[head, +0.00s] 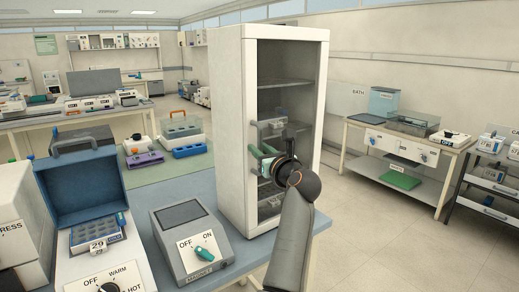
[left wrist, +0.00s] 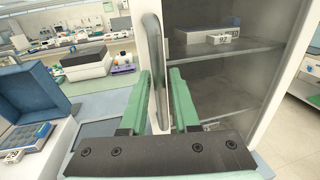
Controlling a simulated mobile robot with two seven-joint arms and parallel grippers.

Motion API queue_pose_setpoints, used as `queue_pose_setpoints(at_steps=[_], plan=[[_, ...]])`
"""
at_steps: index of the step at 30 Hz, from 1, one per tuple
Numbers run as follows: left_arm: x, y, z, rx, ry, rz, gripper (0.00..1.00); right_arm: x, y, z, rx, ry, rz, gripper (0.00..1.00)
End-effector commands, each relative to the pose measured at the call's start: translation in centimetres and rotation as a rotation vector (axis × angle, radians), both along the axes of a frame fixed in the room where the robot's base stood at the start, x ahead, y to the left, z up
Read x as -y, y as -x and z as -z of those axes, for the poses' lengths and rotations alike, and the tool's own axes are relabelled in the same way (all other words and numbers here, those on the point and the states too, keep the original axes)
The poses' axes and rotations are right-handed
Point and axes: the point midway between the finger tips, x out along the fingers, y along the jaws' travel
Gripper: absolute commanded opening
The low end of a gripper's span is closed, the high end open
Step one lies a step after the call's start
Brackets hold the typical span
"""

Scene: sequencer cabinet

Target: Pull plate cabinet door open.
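The plate cabinet (head: 229,130) is a tall white box with a dark see-through door (head: 285,62) on its front. The door looks shut, and shelves show behind it. In the left wrist view, the door's grey vertical handle (left wrist: 154,50) stands at the door's left edge. My left gripper (head: 262,155) is at the handle, about halfway up the door. Its green fingers (left wrist: 160,95) are apart, one on each side of the handle bar, with a narrow gap visible. In the head view, the gripper body partly hides the handle. My right gripper is not in view.
A blue-topped bench with a switch box (head: 190,245) and an open blue-lidded case (head: 82,185) stands left of the cabinet. A side table (head: 405,150) stands at the right. The floor (head: 385,235) in front of the cabinet is clear.

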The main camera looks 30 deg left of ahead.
Motion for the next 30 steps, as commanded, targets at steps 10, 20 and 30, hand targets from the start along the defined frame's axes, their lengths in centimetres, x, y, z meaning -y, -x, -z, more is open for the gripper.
queue_pose_setpoints(at_steps=[10, 20, 30], plan=[[-0.02, 0.01, -0.01, 0.000, 0.000, -0.001, 0.00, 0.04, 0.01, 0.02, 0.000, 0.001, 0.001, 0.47], [-0.02, 0.01, -0.03, 0.000, 0.000, -0.001, 0.00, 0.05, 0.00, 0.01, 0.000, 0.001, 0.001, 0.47], [-0.02, 0.01, -0.06, 0.001, -0.001, -0.001, 0.00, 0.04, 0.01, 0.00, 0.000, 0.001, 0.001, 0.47]])
